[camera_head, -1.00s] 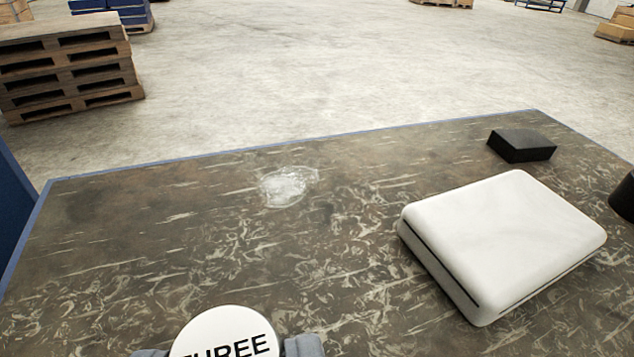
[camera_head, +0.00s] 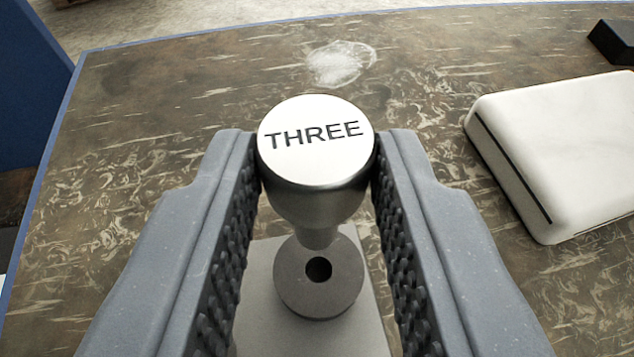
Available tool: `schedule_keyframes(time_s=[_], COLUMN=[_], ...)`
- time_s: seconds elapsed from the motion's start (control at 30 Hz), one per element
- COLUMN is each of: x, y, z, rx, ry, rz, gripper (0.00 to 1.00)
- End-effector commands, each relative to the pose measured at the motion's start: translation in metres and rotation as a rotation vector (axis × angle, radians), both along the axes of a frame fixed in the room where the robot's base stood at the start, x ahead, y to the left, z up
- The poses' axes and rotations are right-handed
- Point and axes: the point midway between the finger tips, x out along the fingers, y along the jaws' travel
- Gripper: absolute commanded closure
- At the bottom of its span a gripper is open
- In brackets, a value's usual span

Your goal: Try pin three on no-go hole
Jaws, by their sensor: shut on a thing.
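Pin three (camera_head: 316,165) is a metal pin with a wide round head marked "THREE". My gripper (camera_head: 316,160) is shut on the pin's head, one ridged finger on each side, and the pin looks upright. Its narrower lower end appears just beyond a dark round collar with a hole (camera_head: 319,269) in the middle. The collar sits on a grey plate (camera_head: 262,290) on the table, below and between my fingers. The pin is not in this hole. The pin's tip overlaps the collar's far edge in the picture; I cannot tell the height between them. No label on the hole shows.
A white box with rounded edges (camera_head: 565,150) lies on the table at the right. A black block (camera_head: 614,42) is at the top right. The marbled table (camera_head: 150,140) is clear at the left and far side, with a whitish patch (camera_head: 340,62).

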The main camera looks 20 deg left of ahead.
Motion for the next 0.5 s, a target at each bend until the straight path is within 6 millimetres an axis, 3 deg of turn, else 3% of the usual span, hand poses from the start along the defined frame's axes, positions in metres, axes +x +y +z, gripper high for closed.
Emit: schedule_keyframes(time_s=[0.5], x=[0.001], y=[-0.004], z=[-0.043], rx=[-0.001], ry=[0.000], rz=[-0.006], gripper=[1.00])
